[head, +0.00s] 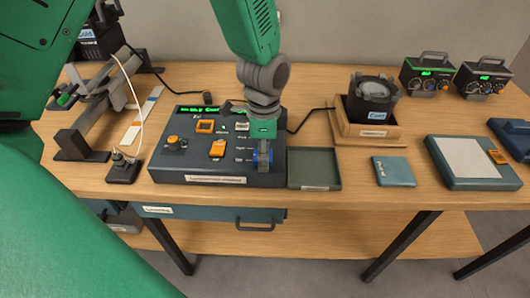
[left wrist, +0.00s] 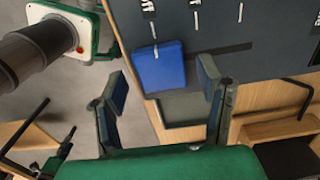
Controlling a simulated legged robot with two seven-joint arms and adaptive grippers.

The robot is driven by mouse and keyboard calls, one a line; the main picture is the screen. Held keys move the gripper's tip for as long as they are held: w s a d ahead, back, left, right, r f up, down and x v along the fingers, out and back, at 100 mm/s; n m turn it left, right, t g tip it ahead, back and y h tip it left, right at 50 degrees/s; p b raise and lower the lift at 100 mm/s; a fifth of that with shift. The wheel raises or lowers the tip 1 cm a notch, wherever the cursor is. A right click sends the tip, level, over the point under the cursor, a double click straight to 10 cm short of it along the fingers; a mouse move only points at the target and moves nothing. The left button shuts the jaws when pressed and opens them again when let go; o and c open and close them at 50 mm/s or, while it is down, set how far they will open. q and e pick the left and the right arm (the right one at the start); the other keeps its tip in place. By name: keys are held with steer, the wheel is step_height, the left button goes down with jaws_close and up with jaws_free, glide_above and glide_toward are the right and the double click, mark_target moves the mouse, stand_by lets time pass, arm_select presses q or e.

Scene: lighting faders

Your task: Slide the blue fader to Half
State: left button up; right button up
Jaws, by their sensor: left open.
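The blue fader (left wrist: 158,66) is a blue block on the dark console (head: 195,168). In the left wrist view it sits at the left end of a dark slot, beside the leftmost of several white label marks. In the head view the fader (head: 255,158) is largely covered by my left gripper (head: 263,155), at the console's front right. My left gripper is open; in the left wrist view its fingers (left wrist: 163,80) stand on either side of the fader's lower edge, with no clear contact. My right gripper is out of view.
An empty dark tray (head: 314,170) adjoins the console's right side. Orange controls (head: 217,148) lie left of the fader. A teal box (head: 393,171) and a wooden stand (head: 370,130) are further right. A drawer handle (head: 254,226) is below the front edge.

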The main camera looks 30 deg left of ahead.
arm_select(q)
steer(key=shift+f, duration=0.4)
steer(key=shift+a, duration=0.1)
steer(key=shift+w+a, duration=0.1)
jaws_close()
steer(key=w+a, duration=0.1)
steer(key=w+p, duration=0.1)
steer(key=w, duration=0.1)
steer(key=shift+a+r, duration=0.1)
steer(key=shift+a, duration=0.25)
steer(key=shift+w+a, duration=0.25)
steer(key=shift+w, duration=0.05)
steer(key=shift+s, duration=0.1)
